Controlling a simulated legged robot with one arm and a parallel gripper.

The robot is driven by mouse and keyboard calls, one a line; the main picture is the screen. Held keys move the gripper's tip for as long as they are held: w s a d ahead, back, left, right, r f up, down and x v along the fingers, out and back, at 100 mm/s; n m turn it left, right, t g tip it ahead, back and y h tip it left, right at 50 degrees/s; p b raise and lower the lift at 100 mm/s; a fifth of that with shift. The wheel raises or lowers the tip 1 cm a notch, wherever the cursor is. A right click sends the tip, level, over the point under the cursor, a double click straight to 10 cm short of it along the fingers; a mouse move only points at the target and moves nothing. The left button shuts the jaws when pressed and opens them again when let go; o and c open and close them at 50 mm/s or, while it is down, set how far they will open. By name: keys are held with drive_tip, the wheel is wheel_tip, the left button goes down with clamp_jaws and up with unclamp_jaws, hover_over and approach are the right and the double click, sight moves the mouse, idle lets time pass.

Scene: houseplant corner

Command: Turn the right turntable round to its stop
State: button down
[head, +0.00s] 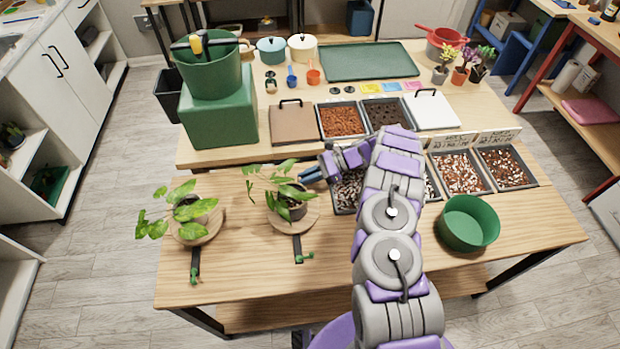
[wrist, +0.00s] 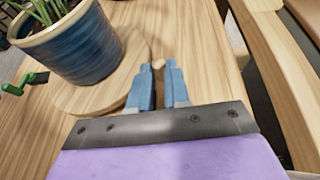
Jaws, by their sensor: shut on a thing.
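The right turntable (head: 304,224) is a round wooden disc near the middle of the front table. A leafy plant in a dark blue pot (head: 293,208) stands on it. In the wrist view the turntable (wrist: 78,100) lies left of my fingers, with the ribbed blue pot (wrist: 75,48) on top. My gripper (head: 306,175) reaches in at the disc's far right side. In the wrist view its blue fingertips (wrist: 159,69) are shut on a small wooden peg (wrist: 158,63) by the disc's edge. Where the peg joins the disc is hidden.
A dark strip with a green lever (head: 305,256) lies in front of the right turntable. The left turntable (head: 212,230) holds another plant. Several trays, a green bowl (head: 468,222) and a green bucket (head: 209,75) stand around. The front table edge is clear.

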drive_tip(key=shift+w+a+n+g, duration=0.25)
drive_tip(key=shift+w+n+g, duration=0.05)
drive_tip(key=shift+w+n, duration=0.1)
idle(0.4)
drive_tip(key=c, duration=1.3)
unclamp_jaws()
drive_tip(key=shift+o, duration=1)
drive_tip(key=p+v, duration=0.1)
drive_tip(key=v, duration=1.1)
drive_tip(key=shift+w, duration=0.15)
